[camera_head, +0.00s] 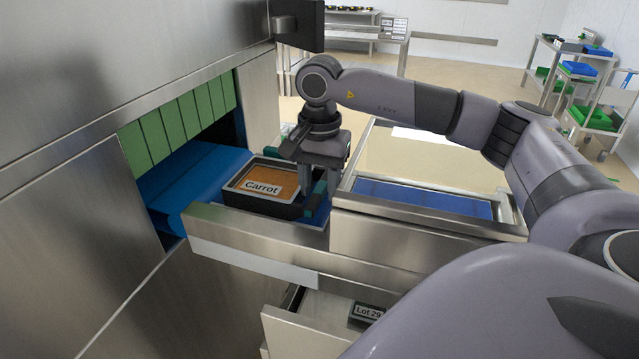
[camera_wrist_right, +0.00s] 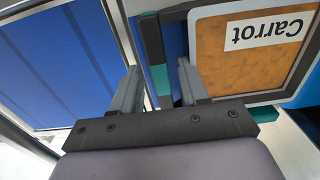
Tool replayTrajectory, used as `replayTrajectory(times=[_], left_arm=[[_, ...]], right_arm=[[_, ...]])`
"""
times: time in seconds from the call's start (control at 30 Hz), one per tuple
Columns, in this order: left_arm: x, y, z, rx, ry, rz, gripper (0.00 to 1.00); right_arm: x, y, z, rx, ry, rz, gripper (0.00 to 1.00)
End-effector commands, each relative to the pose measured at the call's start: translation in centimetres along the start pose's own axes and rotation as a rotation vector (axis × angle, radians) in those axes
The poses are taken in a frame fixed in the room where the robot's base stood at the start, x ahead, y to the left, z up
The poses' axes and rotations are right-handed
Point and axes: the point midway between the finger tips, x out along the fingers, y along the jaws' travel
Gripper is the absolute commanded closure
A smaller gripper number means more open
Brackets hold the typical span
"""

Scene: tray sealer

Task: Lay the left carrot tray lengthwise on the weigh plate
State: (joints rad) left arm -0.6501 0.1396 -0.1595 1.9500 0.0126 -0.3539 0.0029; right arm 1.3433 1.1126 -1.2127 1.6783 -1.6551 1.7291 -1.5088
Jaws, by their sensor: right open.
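One carrot tray (camera_head: 268,207), black with an orange filling and a white "Carrot" label, lies on the blue belt at the mouth of the steel machine. It also shows at the upper right of the right wrist view (camera_wrist_right: 193,45). My right gripper (camera_head: 322,198) points down just right of the tray. I cannot tell for certain which surface is the weigh plate. My left gripper is not in view.
A steel-framed unit with a blue surface (camera_head: 425,198) stands right of the belt (camera_head: 205,163). Green strip flaps (camera_head: 185,125) hang over the machine opening. An open drawer (camera_head: 300,325) with a "Lot 29" label is below. Carts stand at the back right.

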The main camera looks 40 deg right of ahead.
Motion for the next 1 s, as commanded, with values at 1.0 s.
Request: replayTrajectory(times=[1.0], left_arm=[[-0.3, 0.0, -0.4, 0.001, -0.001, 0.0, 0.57]], right_arm=[[-12.1, 0.0, 0.0, 0.0, 0.0, -0.001, 0.56]])
